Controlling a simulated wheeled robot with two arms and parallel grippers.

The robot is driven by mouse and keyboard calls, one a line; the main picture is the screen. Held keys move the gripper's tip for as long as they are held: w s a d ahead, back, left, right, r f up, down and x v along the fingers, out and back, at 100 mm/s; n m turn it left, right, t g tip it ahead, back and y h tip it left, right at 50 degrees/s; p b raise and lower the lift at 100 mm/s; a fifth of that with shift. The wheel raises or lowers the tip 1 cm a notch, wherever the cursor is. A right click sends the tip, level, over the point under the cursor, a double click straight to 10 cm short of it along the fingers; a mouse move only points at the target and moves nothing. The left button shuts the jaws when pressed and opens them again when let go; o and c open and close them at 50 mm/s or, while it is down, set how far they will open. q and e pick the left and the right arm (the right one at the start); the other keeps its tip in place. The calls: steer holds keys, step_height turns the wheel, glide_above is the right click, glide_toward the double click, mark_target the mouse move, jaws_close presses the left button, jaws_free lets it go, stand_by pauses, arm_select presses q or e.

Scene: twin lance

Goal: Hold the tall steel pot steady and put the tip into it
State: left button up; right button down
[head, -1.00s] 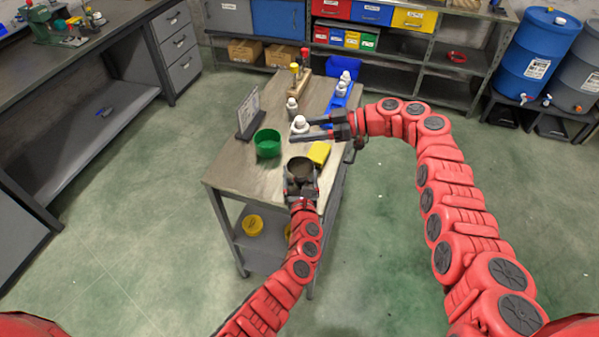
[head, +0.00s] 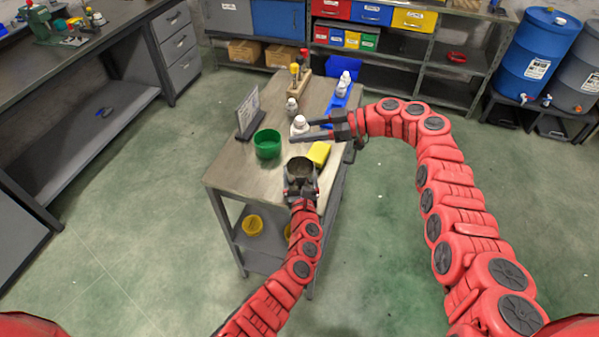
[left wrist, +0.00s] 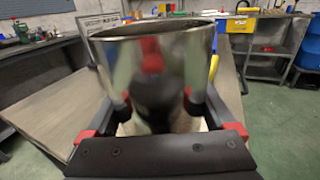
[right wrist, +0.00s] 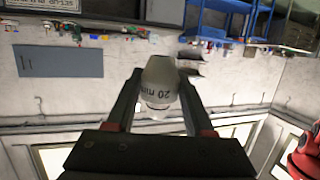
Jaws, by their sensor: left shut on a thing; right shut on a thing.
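The tall steel pot (head: 300,166) stands near the front edge of the table, its round mouth upward. My left gripper (head: 300,184) is shut on it from the near side. In the left wrist view the shiny pot (left wrist: 155,75) fills the middle between the two fingers; its inside is hidden there. My right gripper (head: 295,130) is shut on a white tip (head: 299,123), behind the pot and apart from it. In the right wrist view the tip (right wrist: 162,85) sits between the fingertips and bears the mark "20 mm".
A green bowl (head: 267,144) stands left of the pot. Behind are a sign on a stand (head: 248,112), a small bottle-like piece (head: 291,107) and a blue tray (head: 338,108) with white pieces.

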steer(key=shift+c, duration=1)
jaws_free()
steer(key=v, duration=1.2)
arm_select(q)
steer(key=o, duration=1.1)
steer(key=shift+s, duration=0.1)
